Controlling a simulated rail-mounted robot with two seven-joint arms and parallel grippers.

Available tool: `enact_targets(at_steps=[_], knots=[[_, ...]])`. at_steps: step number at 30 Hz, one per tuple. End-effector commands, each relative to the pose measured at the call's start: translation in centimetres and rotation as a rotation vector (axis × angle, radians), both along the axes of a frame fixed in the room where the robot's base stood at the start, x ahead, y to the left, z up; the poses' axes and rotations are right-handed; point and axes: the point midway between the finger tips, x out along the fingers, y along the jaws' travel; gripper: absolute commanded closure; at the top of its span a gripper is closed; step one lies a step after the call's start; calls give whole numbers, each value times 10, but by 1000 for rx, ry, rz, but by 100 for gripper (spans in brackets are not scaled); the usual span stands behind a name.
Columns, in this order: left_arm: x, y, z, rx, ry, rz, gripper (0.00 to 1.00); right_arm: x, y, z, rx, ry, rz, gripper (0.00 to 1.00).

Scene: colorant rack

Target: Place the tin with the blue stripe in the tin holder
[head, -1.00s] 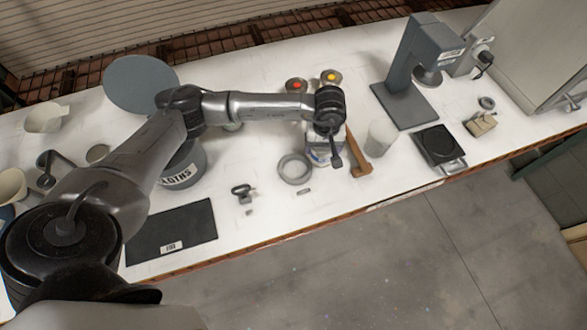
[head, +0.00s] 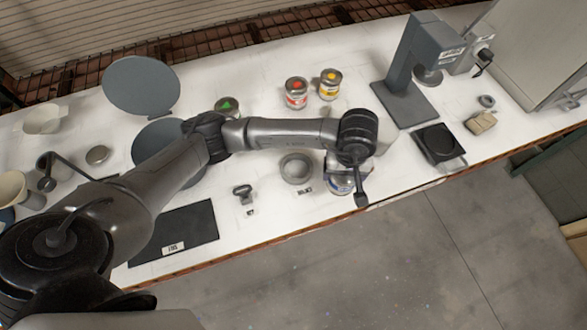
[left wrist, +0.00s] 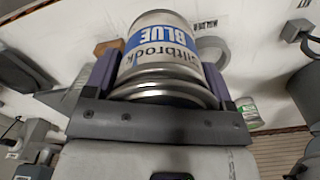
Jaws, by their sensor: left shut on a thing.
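The tin with the blue stripe (left wrist: 160,48) is silver with a blue "BLUE" band. My left gripper (left wrist: 160,78) is shut around its sides in the left wrist view. In the head view the tin (head: 340,184) shows under my left wrist, near the table's front edge. The tin holder (head: 283,169) is a grey ring on the table, left of the held tin, and looks empty. It also shows in the left wrist view (left wrist: 223,44), beside a "HOLDER" label. My right gripper is out of view.
A red-marked tin (head: 296,94) and a yellow-marked tin (head: 330,86) stand behind my arm. A green-marked tin (head: 228,106) is farther left. A small dark tool (head: 243,193) lies left of the holder. A black scale (head: 438,144) and grey stand (head: 405,103) are right.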

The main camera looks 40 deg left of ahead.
Motion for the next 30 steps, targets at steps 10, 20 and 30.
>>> enact_targets(at_steps=[10, 20, 30], knots=[[-8, 16, 8, 0, 0, 162, 70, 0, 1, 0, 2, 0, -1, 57], [-10, 32, 2, 0, 2, 272, 70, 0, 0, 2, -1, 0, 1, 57], [-12, 89, -32, 2, 3, 279, 70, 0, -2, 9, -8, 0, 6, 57]])
